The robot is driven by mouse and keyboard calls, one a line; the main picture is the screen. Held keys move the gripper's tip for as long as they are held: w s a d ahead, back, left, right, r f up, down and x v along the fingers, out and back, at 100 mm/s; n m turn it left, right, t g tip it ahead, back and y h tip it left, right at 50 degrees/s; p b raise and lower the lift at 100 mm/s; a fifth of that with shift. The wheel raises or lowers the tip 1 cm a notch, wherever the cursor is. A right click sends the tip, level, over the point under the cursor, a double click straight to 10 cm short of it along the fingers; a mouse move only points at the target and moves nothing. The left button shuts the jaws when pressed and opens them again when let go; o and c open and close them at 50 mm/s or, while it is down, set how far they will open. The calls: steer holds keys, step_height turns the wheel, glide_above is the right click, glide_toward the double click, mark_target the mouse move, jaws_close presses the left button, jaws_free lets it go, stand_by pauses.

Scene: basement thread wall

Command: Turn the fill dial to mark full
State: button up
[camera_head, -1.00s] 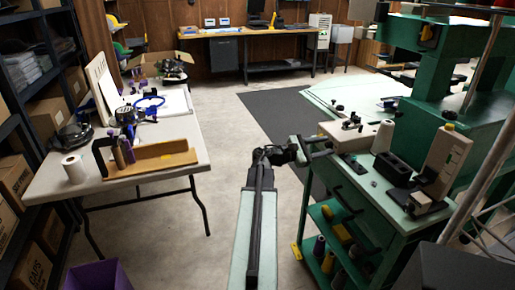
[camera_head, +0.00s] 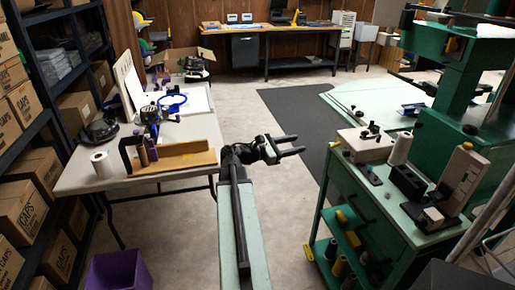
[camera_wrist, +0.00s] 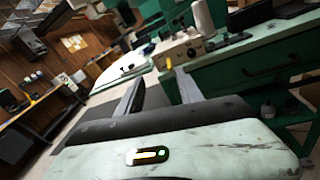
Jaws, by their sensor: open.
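A low cream unit (camera_head: 362,147) with small dark knobs on top sits at the far left corner of the green cart (camera_head: 345,180). It also shows in the wrist view (camera_wrist: 178,52). I cannot tell whether one of its knobs is the fill dial, and no full mark is readable. An upright cream device (camera_head: 462,178) on a dark base stands at the cart's right side. My gripper (camera_head: 303,144) is open and empty, with its fingers pointing right over the floor, left of the cart and apart from it. Its fingers show in the wrist view (camera_wrist: 160,76).
A white thread cone (camera_head: 401,149) and a black open box (camera_head: 407,182) stand on the cart. A folding table (camera_head: 85,178) with tools is on the left, and a purple bin (camera_head: 117,271) is below it. Clear floor (camera_head: 285,195) lies between table and cart.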

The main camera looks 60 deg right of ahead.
steer(key=w+a+f+m+t+y+p, duration=0.2)
steer(key=w+a+f+m+t+p, duration=0.1)
steer(key=w+a, duration=0.5)
steer(key=shift+w+t+y+p, duration=0.4)
steer(key=shift+w+t+p, duration=0.2)
steer(key=shift+w+p, duration=0.6)
steer(key=shift+w, duration=0.1)
